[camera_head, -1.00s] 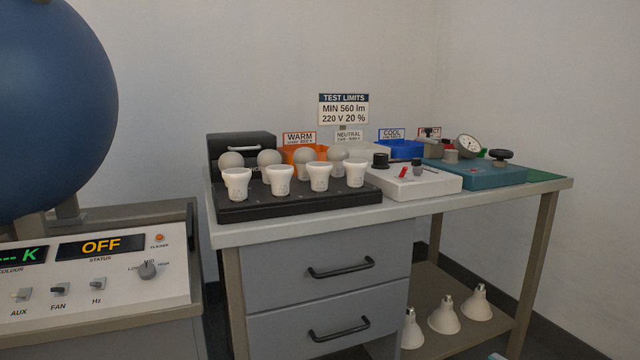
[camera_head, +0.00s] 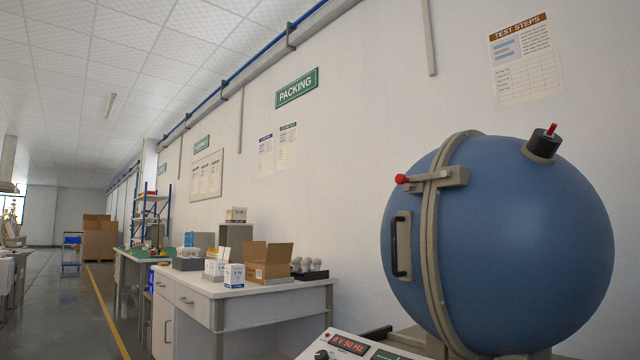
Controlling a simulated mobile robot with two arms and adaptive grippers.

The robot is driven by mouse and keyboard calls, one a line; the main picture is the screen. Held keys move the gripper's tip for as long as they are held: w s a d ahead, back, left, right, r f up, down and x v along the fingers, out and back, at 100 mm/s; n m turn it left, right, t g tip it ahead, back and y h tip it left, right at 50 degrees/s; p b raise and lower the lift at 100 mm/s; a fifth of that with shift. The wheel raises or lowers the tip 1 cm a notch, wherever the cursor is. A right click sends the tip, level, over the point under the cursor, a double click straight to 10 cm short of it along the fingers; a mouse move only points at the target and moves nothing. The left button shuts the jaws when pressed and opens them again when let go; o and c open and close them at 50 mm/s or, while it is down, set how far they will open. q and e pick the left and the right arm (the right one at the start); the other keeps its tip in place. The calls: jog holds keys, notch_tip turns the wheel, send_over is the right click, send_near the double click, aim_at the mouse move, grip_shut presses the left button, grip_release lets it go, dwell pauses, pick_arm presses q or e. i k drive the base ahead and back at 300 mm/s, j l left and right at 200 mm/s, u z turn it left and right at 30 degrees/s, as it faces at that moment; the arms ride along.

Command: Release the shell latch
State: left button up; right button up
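A large blue sphere (camera_head: 530,240) stands at the right, with a grey metal band (camera_head: 432,235) running around its seam. The latch (camera_head: 436,180) is a grey bar across the top of the seam, with a red knob (camera_head: 402,179) at its left end. It lies across the band, and I cannot tell from here whether it is engaged. A black handle (camera_head: 400,247) sits on the shell left of the seam. The two halves look closed together. Neither of my grippers is in view.
A control panel (camera_head: 345,345) with a red display is below the sphere. A packing bench (camera_head: 250,289) with an open cardboard box (camera_head: 267,262), small cartons and a bulb tray (camera_head: 310,274) stands left of it. Open floor (camera_head: 60,320) runs along the far left.

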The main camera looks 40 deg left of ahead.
aim_at(399, 179)
jog(key=u, duration=0.65)
